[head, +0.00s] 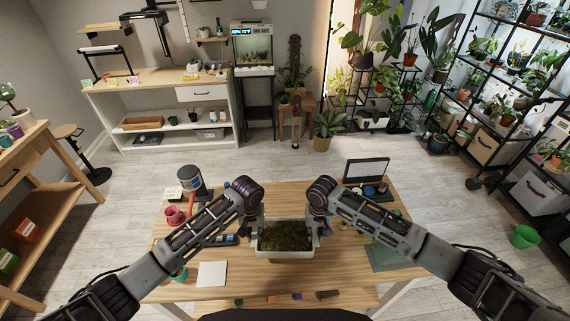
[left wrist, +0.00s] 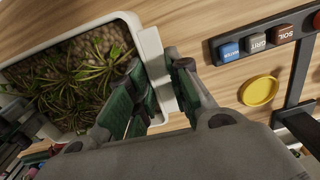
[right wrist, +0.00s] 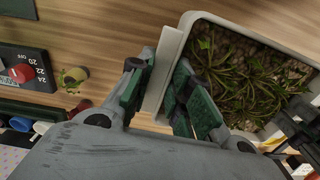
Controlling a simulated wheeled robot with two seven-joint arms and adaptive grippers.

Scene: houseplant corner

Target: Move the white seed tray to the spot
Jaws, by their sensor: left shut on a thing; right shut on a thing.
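The white seed tray (head: 286,255), filled with dark soil and small green plants, is at the middle of the wooden table (head: 240,291). My left gripper (head: 254,237) is shut on the tray's left end; the left wrist view shows its green pads around the white end lip (left wrist: 152,50). My right gripper (head: 316,237) is shut on the right end; the right wrist view shows the other lip (right wrist: 165,65) between its pads. The tray looks level. I cannot tell whether it touches the table. A flat white square (head: 212,274) lies left of the tray, apart from it.
A green mat (head: 392,260) lies on the table's right. A red-pink pot (head: 175,215) and a dark canister (head: 190,179) stand at the left. Small items, including a brown block (head: 328,295), line the front edge.

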